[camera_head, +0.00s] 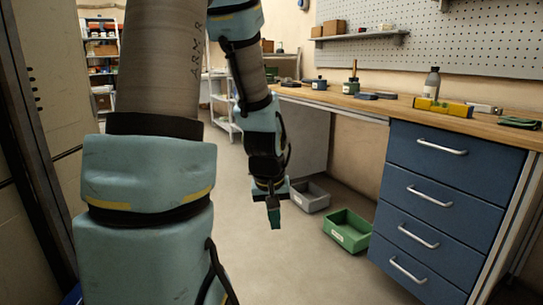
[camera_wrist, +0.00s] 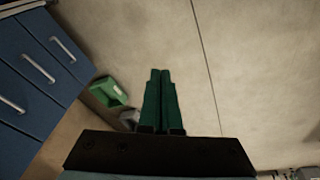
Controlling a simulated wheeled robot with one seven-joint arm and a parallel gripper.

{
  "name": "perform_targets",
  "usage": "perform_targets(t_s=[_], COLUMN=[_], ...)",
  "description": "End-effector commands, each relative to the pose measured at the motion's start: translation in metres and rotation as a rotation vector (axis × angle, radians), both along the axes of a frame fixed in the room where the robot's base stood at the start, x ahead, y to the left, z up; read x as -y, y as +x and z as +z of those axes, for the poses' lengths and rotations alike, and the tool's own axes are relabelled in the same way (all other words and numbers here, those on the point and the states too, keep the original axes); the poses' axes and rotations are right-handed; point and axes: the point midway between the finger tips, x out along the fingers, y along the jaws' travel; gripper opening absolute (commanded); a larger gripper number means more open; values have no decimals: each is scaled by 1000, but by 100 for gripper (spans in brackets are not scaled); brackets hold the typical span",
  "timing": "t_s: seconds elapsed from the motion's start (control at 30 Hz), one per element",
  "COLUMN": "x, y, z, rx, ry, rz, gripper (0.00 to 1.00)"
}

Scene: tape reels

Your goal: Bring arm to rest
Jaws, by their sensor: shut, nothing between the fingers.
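My arm, in pale blue and grey, fills the left and middle of the head view. My gripper (camera_head: 274,222) hangs from its end, pointing down over the open floor, to the left of the green bin. In the wrist view my gripper (camera_wrist: 160,75) shows two green fingers lying side by side, shut with nothing between them. It touches nothing that I can see.
A green bin (camera_head: 345,232) and a grey bin (camera_head: 311,197) stand on the floor beside the blue drawer cabinet (camera_head: 447,200). The wooden workbench (camera_head: 400,108) holds a yellow level (camera_head: 443,107) and a bottle (camera_head: 432,83). The floor (camera_head: 300,275) is clear in front.

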Motion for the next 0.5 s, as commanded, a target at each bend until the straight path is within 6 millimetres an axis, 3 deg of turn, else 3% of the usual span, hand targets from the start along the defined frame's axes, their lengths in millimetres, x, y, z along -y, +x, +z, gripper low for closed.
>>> perform_targets(t_s=[0.1,0.27,0.5], x=[-38,-74,-76], y=[-23,-57,-59], z=[17,33,83], rx=[-24,-68,-77], ry=[57,94,96], rz=[-35,-80,-90], gripper=[0,0,0])
